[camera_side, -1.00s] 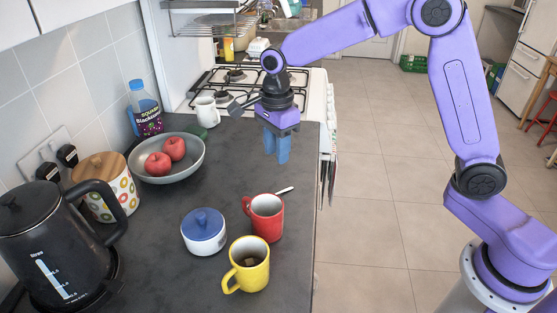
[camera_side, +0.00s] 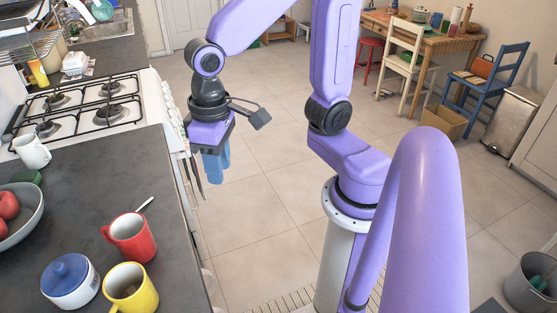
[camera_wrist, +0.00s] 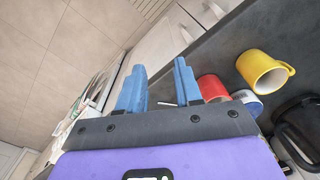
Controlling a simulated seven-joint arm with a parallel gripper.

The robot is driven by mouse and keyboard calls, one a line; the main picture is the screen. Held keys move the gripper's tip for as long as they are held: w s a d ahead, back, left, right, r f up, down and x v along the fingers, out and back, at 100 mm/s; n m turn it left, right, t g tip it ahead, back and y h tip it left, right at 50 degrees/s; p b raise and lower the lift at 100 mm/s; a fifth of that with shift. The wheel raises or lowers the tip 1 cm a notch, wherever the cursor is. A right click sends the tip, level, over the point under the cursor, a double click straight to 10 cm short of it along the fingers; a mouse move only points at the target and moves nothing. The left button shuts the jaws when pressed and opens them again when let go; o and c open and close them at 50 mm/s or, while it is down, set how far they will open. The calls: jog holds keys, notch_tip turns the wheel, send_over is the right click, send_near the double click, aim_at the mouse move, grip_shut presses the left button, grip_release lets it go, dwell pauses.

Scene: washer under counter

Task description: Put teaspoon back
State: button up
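The teaspoon (camera_side: 145,203) shows only as a short silver handle end on the dark counter beside the red mug (camera_side: 133,238); the mug hides the rest. My gripper (camera_side: 216,172), with blue fingers pointing down, hangs in the air to the right of the counter edge, away from the teaspoon. In the wrist view my gripper (camera_wrist: 159,82) is open, its fingers apart with nothing between them. A thin pale bar (camera_wrist: 180,95) shows by the right finger there; I cannot tell if it is the teaspoon. The yellow mug (camera_side: 131,289) stands in front of the red mug.
A blue-lidded white pot (camera_side: 70,280) stands left of the mugs. A white mug (camera_side: 32,151) and a bowl (camera_side: 25,228) with red fruit stand farther back. The gas hob (camera_side: 90,105) is behind the counter. Open floor (camera_side: 270,190) lies right of the counter edge.

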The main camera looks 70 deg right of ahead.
jog(key=s+d+f+n, duration=0.1)
jog(key=s+d+n, duration=0.5)
jog(key=s+n, duration=0.3)
jog(key=shift+s+f+n, duration=0.3)
jog(key=shift+s+n, duration=0.05)
jog(key=shift+n, duration=0.25)
dwell(0.4)
